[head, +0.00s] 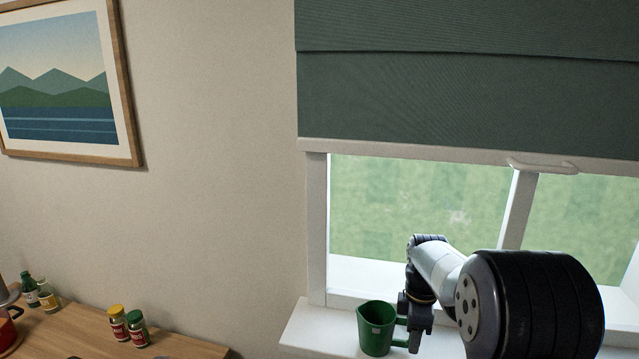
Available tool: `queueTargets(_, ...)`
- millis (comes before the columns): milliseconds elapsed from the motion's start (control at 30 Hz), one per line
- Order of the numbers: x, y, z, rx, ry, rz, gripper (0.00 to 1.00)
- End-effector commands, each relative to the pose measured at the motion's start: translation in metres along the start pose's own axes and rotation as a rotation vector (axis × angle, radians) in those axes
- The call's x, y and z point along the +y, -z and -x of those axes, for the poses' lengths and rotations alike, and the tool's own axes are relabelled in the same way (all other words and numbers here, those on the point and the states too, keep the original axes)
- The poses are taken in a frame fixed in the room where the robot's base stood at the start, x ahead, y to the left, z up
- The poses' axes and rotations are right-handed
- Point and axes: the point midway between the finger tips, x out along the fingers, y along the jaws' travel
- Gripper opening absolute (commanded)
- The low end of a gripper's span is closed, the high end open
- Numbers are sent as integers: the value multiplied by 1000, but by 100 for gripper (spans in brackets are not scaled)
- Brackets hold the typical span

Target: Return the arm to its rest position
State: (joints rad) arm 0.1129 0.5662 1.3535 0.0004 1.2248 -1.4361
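My arm reaches in from the lower right of the head view toward the window. My gripper (415,322) points down at the right side of a green mug (376,332), at its handle. The mug stands upright on the white windowsill. The fingers overlap the handle in the picture, and I cannot tell whether they are closed on it or apart from it.
The white windowsill (308,330) runs under the window, with a dark green blind (450,90) above. A wooden counter (80,325) at lower left holds several small jars and bottles (118,322) and part of a red pot (8,330). A framed picture (60,80) hangs on the wall.

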Motion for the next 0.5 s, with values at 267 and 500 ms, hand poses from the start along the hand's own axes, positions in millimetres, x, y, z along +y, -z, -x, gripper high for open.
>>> queueTargets(267, 0, 0, 26, 0, -3, 0, 38)
queueTargets(500, 0, 0, 29, 0, -3, 0, 38)
